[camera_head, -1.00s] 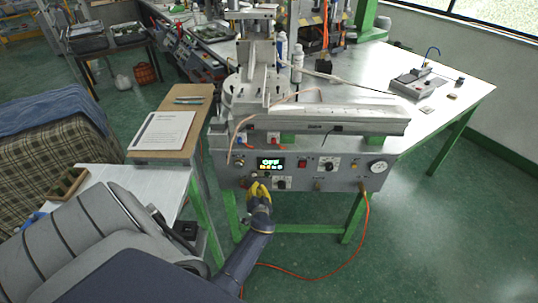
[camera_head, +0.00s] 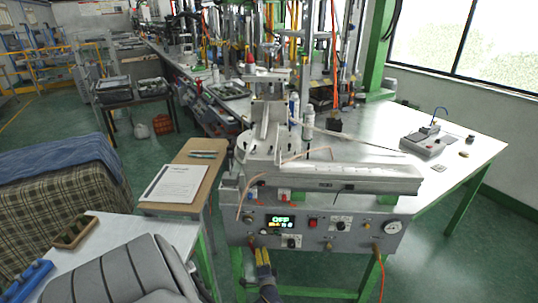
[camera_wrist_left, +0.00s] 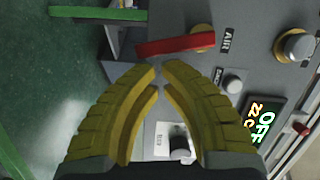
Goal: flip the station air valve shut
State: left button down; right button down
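The station air valve shows in the left wrist view as a red lever (camera_wrist_left: 175,45) beside the "AIR" label. In the head view the left gripper (camera_head: 262,251) is at the lower left of the grey control panel (camera_head: 312,241). My right gripper is not in view.
The panel carries an "OFF" display (camera_head: 281,219), knobs and a gauge (camera_head: 393,227). An orange hose (camera_head: 380,268) hangs from its right side. A wooden board with a paper (camera_head: 175,184) stands to the left. In the wrist view a knob (camera_wrist_left: 233,85) is near the fingers.

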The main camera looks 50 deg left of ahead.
pick_arm(q)
jog(key=shift+w+d+r, duration=0.1)
jog(key=shift+d, duration=0.05)
jog(key=w+d, duration=0.1)
jog(key=w+d+r, duration=0.1)
jog(key=shift+w+d, duration=0.25)
jog(key=shift+w, duration=0.05)
send_near(270, 244)
jog(key=shift+v, duration=1.95)
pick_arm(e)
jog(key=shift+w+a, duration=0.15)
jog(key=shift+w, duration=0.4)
